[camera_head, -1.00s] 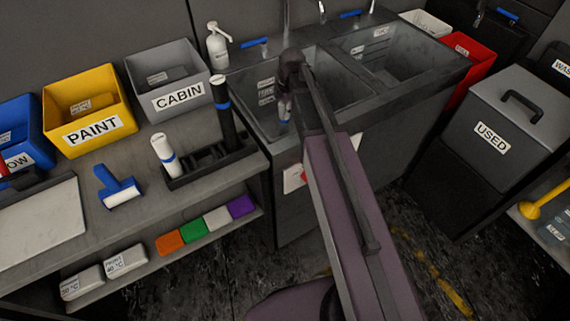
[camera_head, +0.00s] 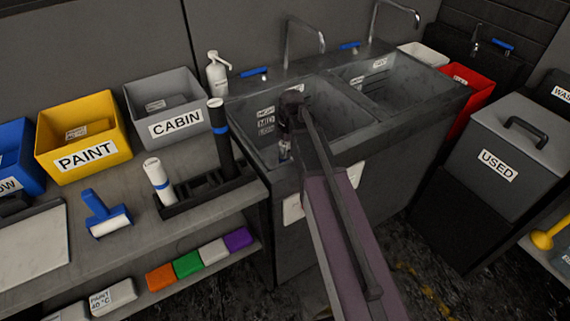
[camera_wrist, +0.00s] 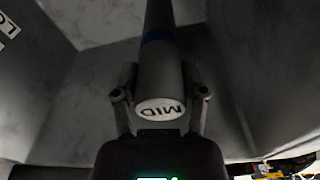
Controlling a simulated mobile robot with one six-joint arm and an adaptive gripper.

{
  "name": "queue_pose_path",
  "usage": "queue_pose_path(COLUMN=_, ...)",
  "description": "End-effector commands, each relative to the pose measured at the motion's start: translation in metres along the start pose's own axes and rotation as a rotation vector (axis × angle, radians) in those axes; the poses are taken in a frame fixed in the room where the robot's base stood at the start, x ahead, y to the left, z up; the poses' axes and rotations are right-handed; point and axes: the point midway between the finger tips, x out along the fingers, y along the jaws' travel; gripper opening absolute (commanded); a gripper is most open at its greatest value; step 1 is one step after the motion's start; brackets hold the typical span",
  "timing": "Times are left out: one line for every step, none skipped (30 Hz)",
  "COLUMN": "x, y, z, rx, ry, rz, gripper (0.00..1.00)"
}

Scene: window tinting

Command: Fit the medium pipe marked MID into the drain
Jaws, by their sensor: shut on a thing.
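The medium pipe (camera_wrist: 159,72) is dark grey with a blue band, and its near end reads MID. My gripper (camera_wrist: 160,95) is shut on it, one finger on each side, near the marked end. In the head view my gripper (camera_head: 285,148) hangs inside the left basin of the sink (camera_head: 342,141), near its left wall; little of the pipe shows there. Labels (camera_head: 266,121), one seeming to read MID, are on the basin's wall. In the wrist view the pipe's far end leaves the picture at the top. I cannot make out the drain in either view.
A rack (camera_head: 207,190) left of the sink holds a tall black pipe (camera_head: 221,135) and a shorter white one (camera_head: 158,180). Faucets (camera_head: 305,40) rise behind the basins. The right basin (camera_head: 400,80) looks empty. A soap bottle (camera_head: 217,75) stands at the back left.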

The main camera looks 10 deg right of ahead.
Motion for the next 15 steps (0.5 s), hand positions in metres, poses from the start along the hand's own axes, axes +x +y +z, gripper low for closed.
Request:
queue_pose_path(x=0.0068, y=0.0, z=0.0009, rx=0.0, ry=0.0, rz=0.0, gripper=0.0)
queue_pose_path(x=0.008, y=0.0, z=0.0011, rx=0.0, ry=0.0, rz=0.0, gripper=0.0)
queue_pose_path(x=0.0091, y=0.0, z=0.0012, rx=0.0, ry=0.0, rz=0.0, gripper=0.0)
queue_pose_path(x=0.0097, y=0.0, z=0.0013, rx=0.0, ry=0.0, rz=0.0, gripper=0.0)
queue_pose_path(x=0.0101, y=0.0, z=0.0014, rx=0.0, ry=0.0, rz=0.0, gripper=0.0)
queue_pose_path(x=0.0103, y=0.0, z=0.0014, rx=0.0, ry=0.0, rz=0.0, gripper=0.0)
queue_pose_path(x=0.0103, y=0.0, z=0.0014, rx=0.0, ry=0.0, rz=0.0, gripper=0.0)
queue_pose_path(x=0.0102, y=0.0, z=0.0014, rx=0.0, ry=0.0, rz=0.0, gripper=0.0)
queue_pose_path(x=0.0099, y=0.0, z=0.0014, rx=0.0, ry=0.0, rz=0.0, gripper=0.0)
queue_pose_path(x=0.0097, y=0.0, z=0.0014, rx=0.0, ry=0.0, rz=0.0, gripper=0.0)
queue_pose_path(x=0.0096, y=-0.0001, z=0.0014, rx=0.0, ry=0.0, rz=0.0, gripper=0.0)
queue_pose_path(x=0.0095, y=0.0, z=0.0014, rx=0.0, ry=0.0, rz=0.0, gripper=0.0)
queue_pose_path(x=0.0095, y=0.0, z=0.0014, rx=0.0, ry=0.0, rz=0.0, gripper=0.0)
queue_pose_path(x=0.0095, y=0.0, z=0.0014, rx=0.0, ry=0.0, rz=0.0, gripper=0.0)
queue_pose_path(x=0.0095, y=0.0, z=0.0014, rx=0.0, ry=0.0, rz=0.0, gripper=0.0)
